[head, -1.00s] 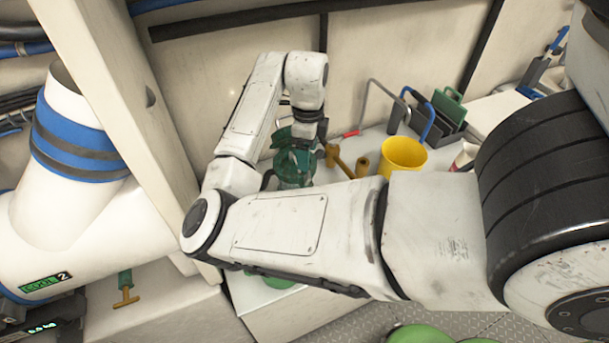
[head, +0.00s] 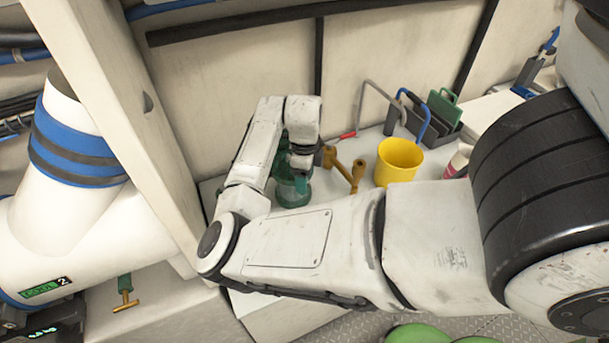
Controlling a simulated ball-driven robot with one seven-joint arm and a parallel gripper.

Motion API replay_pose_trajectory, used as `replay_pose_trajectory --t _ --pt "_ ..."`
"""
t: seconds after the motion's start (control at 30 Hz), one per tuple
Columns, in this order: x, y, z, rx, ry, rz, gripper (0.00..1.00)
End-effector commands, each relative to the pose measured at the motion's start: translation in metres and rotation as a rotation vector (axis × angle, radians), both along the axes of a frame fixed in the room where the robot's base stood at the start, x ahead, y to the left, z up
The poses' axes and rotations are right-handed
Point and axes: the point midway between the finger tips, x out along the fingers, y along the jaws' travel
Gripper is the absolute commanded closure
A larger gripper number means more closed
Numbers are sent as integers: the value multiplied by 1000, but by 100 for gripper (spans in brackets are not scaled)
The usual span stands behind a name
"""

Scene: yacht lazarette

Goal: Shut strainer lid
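The strainer (head: 292,192) is a green, partly see-through body on the white bench, behind my forearm and left of the yellow cup. My gripper (head: 303,165) points down right over its upper part, touching or very close to it; which of the two I cannot tell. The wrist and dark gripper hide most of the strainer's top, so the lid's angle cannot be made out. A green edge shows left of the gripper. The fingers are too small and too covered to show whether they are open.
A brass-coloured fitting (head: 345,170) and a yellow cup (head: 398,163) stand close to the right of the strainer. A dark rack (head: 437,122) with blue- and green-handled tools is farther right. A white post (head: 130,130) and a large white pipe (head: 75,215) fill the left.

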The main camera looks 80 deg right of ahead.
Motion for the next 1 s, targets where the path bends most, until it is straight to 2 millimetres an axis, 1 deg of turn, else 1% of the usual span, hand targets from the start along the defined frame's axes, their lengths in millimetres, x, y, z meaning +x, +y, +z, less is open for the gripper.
replay_pose_trajectory --t 0.03,0.07,0.63,1.0 --pt "0 0 0 0 0 0 42" --pt "0 0 0 0 0 0 45" --pt "0 0 0 0 0 0 100" --pt "0 0 0 1 0 -1 100"
